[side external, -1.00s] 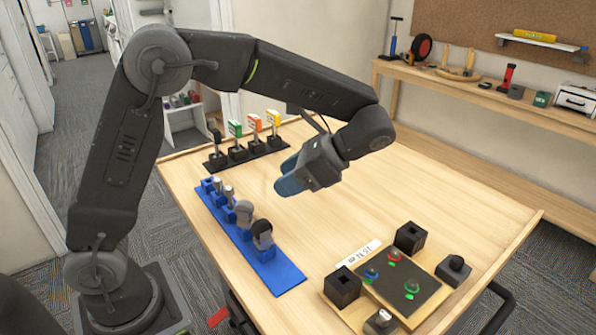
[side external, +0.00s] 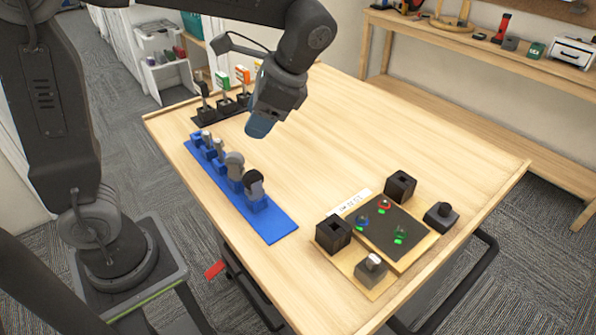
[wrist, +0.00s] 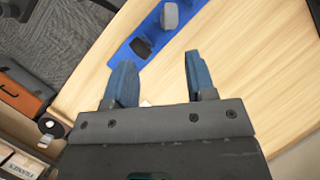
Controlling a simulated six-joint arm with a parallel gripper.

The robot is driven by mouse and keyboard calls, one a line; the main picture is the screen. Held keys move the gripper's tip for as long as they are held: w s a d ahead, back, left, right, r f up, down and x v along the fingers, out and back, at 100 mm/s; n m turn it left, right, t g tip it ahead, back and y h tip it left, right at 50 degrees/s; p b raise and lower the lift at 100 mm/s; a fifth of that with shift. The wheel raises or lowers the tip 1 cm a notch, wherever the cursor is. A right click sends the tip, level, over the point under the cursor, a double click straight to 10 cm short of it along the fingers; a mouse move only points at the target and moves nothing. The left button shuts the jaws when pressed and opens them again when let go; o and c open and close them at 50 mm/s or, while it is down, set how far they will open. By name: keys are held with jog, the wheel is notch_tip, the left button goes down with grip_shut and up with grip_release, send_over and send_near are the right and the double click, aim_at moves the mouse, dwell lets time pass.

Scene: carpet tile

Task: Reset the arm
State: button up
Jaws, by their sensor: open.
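My gripper (side external: 258,126) hangs above the wooden table (side external: 330,110), between the blue rack and the dark rack at the back. In the wrist view my gripper (wrist: 156,78) shows two blue fingers spread apart with nothing between them. The blue rack (side external: 268,226) holds several grey and dark pieces standing in blue blocks. It also shows beyond the fingers in the wrist view (wrist: 143,28). The dark rack (side external: 207,116) holds several pieces with coloured tops and is partly hidden by my gripper.
A wooden board with a dark panel (side external: 385,242) and red, blue and green lit parts sits at the front right. Black blocks (side external: 400,185) stand around it. The table's middle right is clear. A wooden bench (side external: 480,50) with tools stands along the wall.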

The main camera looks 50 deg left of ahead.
jog(key=s+n+t+h, duration=0.4)
jog(key=s+n+t, duration=0.2)
jog(key=s+t, duration=0.3)
jog(key=shift+s+d+f+n+t+h, duration=0.15)
jog(key=shift+f+n+t+h, duration=0.15)
jog(key=shift+f+n, duration=0.1)
